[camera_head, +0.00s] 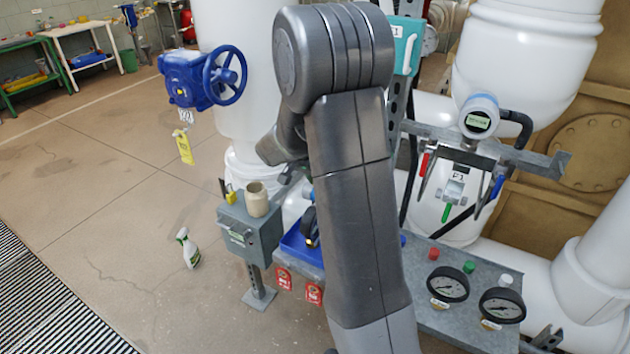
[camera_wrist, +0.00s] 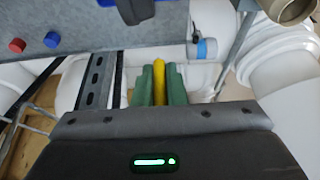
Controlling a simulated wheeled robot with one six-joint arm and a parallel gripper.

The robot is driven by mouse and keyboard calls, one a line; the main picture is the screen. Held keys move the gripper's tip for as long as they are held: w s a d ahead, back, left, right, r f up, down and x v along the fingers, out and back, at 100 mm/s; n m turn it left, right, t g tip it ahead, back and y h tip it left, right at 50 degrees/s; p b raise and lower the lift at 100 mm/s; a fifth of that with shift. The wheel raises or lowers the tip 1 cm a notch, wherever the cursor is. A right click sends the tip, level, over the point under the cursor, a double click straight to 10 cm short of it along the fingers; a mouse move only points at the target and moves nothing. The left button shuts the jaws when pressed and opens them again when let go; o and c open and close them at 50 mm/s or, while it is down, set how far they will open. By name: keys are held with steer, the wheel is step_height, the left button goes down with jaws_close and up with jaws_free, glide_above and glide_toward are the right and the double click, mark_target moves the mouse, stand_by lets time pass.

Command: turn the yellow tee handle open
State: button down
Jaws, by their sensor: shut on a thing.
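The yellow tee handle (camera_wrist: 159,82) shows in the wrist view as a narrow yellow bar, upright in the picture. My gripper (camera_wrist: 159,84) has its two green fingers on either side of the bar, shut on it. The far end of the bar sticks out slightly past the fingertips. The lower part of the handle and its valve body are hidden by the fingers and the gripper housing. In the head view my own arm covers the middle, so neither the gripper nor the tee handle can be made out there.
A grey panel (camera_head: 468,322) with gauges and coloured knobs lies right of my arm. A blue handwheel valve (camera_head: 205,78) is at the upper left. A grey box (camera_head: 250,228) on a post carries a beige cup (camera_head: 256,199).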

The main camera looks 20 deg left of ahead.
stand_by(0.4)
steer(key=c, duration=1.5)
jaws_free()
steer(key=v, duration=1.3)
steer(key=shift+a+r+b, duration=0.1)
steer(key=shift+r+b, duration=0.25)
steer(key=x, duration=1.4)
steer(key=shift+s+p, duration=0.15)
steer(key=shift+p, duration=0.2)
